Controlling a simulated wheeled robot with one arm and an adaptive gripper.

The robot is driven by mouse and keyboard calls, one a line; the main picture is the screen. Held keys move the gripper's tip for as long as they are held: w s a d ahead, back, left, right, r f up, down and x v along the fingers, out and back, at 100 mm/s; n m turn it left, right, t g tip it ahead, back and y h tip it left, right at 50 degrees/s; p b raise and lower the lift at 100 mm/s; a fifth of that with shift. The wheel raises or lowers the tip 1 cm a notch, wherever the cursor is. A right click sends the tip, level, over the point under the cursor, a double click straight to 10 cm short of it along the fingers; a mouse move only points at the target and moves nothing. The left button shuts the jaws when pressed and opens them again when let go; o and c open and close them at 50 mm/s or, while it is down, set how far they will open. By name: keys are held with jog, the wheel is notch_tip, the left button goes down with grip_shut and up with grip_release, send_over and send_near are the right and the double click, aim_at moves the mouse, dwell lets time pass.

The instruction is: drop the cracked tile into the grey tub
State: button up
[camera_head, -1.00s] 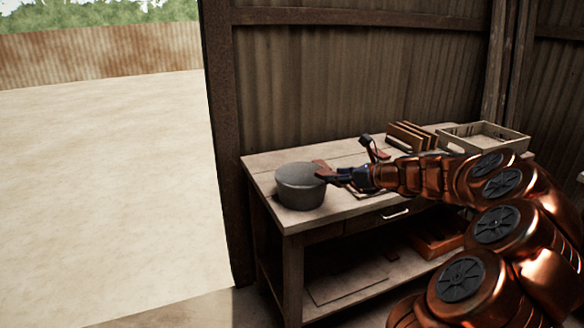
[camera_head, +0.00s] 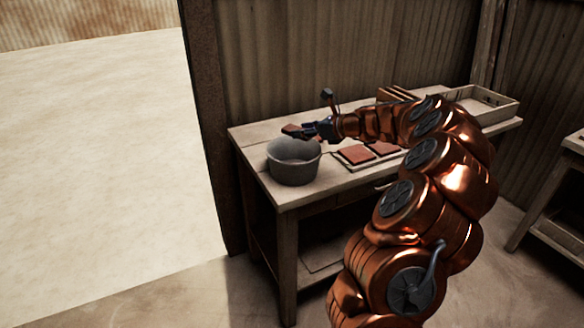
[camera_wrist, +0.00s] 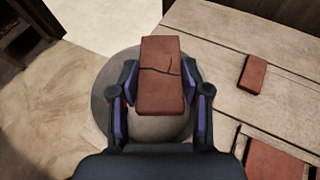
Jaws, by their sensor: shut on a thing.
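The cracked tile (camera_wrist: 161,80) is reddish brown with a dark branching crack across it. My gripper (camera_wrist: 160,90) is shut on it, one finger at each long side. In the head view my gripper (camera_head: 309,131) holds the tile (camera_head: 294,130) above the grey tub. The grey tub (camera_head: 293,169) is round and stands at the table's left front corner. In the wrist view its rim (camera_wrist: 104,98) shows around and below the tile, with part of the opening hidden by the tile and fingers.
The wooden table (camera_head: 253,134) carries a board with two red tiles (camera_head: 357,155) right of the tub. One loose red tile (camera_wrist: 254,72) lies on the tabletop. A wooden tray (camera_head: 482,108) stands at the far right end. Open floor lies left of the table.

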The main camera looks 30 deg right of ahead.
jog(key=shift+f+b, duration=1.75)
jog(key=shift+f, duration=0.05)
jog(key=o, duration=1.3)
jog(key=v, duration=1.2)
jog(key=shift+r, duration=0.15)
